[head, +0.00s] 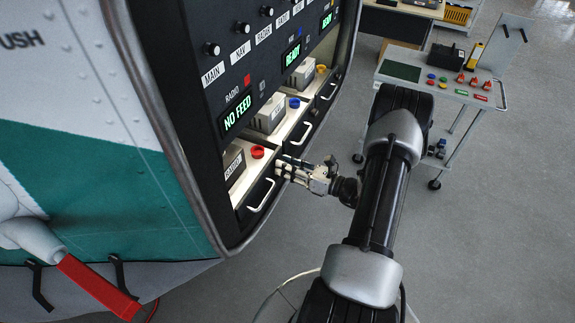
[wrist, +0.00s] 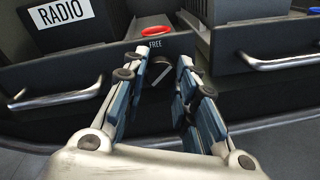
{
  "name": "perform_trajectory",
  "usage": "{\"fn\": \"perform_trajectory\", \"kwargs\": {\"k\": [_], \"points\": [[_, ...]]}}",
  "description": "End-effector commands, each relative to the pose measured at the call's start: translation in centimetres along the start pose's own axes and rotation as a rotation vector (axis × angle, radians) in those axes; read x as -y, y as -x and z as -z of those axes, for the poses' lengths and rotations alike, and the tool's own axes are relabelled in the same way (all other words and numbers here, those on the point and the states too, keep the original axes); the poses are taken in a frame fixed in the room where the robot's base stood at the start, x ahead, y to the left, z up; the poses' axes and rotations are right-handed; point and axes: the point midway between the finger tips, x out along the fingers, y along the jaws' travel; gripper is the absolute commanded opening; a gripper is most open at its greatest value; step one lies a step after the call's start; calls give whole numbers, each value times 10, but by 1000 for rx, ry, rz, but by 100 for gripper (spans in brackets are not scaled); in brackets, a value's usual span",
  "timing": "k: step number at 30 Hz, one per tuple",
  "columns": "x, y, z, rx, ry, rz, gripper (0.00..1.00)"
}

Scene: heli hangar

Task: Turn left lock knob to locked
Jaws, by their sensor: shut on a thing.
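The left lock knob (wrist: 161,72) is a small dark knob on the black front panel, with a pale slanted pointer line. It sits just below the printed word FREE (wrist: 155,44) and a red round cap. My gripper (wrist: 162,74) is shut on the knob, with one finger pad on each side. In the head view my gripper (head: 281,168) reaches in from the right to the panel near the lowest red cap (head: 257,152). There the fingers hide most of the knob.
Drawer handles flank the knob: a left handle (wrist: 58,97) and a right handle (wrist: 280,62). A box labelled RADIO (wrist: 62,14) stands at the left. Displays (head: 237,113) are above the bays. A cart (head: 440,83) stands at the right on open floor.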

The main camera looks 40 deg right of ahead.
Motion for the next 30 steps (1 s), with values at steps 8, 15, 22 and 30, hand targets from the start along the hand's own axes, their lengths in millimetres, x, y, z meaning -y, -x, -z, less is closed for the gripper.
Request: {"fn": "perform_trajectory", "kwargs": {"k": [8, 15, 22, 30], "points": [[0, 0, -2, -23, -259, -11, 2], [1, 0, -1, -41, -467, -21, 2], [1, 0, -1, -53, -618, -27, 2], [1, 0, -1, -62, -714, -31, 2]]}}
